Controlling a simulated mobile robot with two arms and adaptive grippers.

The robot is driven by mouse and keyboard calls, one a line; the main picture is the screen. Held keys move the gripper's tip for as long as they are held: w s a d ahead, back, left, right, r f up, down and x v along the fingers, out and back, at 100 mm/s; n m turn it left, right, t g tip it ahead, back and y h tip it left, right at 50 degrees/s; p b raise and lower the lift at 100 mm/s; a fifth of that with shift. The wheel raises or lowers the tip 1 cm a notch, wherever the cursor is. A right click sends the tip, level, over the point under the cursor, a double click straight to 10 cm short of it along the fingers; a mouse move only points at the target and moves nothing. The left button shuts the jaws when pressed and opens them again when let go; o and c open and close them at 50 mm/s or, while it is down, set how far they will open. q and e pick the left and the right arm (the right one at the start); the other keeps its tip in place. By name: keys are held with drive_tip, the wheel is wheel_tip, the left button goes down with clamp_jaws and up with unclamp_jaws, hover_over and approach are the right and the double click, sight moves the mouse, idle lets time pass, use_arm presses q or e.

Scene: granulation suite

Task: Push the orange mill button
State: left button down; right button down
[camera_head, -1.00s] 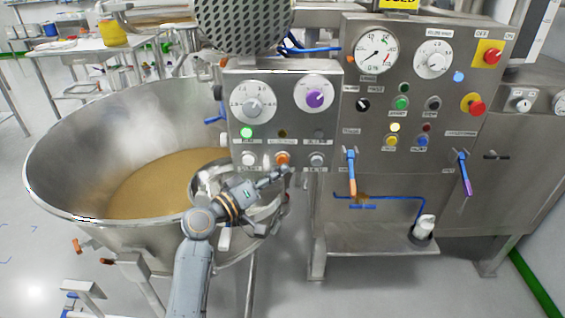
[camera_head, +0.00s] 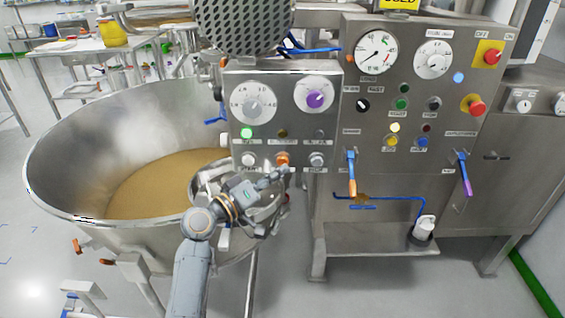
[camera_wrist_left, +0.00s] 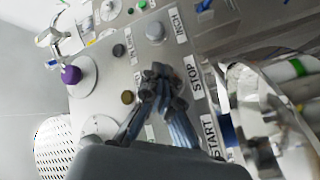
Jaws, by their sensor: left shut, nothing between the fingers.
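The orange mill button (camera_head: 282,158) sits in the bottom row of the smaller steel control panel (camera_head: 235,110), between a white button (camera_head: 248,159) and a grey one (camera_head: 317,159). My left gripper (camera_head: 284,171) is shut and empty, its tips just below the orange button in the head view. I cannot tell whether they touch it. My right gripper is not in view.
A purple knob (camera_head: 315,99), a grey dial and a lit green lamp (camera_head: 246,133) are above the buttons. A large steel bowl (camera_head: 60,130) with tan powder stands at left. A second panel (camera_head: 390,100) with gauges, buttons and valves is at right.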

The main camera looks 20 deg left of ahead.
use_arm(q)
drive_tip(key=shift+w, duration=0.1)
drive_tip(key=shift+w+a+b, duration=0.1)
drive_tip(key=shift+w+b, duration=0.2)
drive_tip(key=shift+w, duration=0.05)
drive_tip(key=shift+w+a, duration=0.15)
drive_tip(key=shift+w, duration=0.3)
idle(0.7)
drive_tip(key=shift+s, duration=0.1)
drive_tip(key=shift+s+d, duration=0.25)
drive_tip(key=shift+s, duration=0.55)
drive_tip(key=s, duration=0.2)
drive_tip(key=s+d, duration=0.1)
drive_tip(key=s, duration=0.1)
drive_tip(key=shift+s+d+p, duration=0.2)
drive_tip(key=shift+s+p, duration=0.15)
drive_tip(key=shift+s, duration=0.05)
idle(0.4)
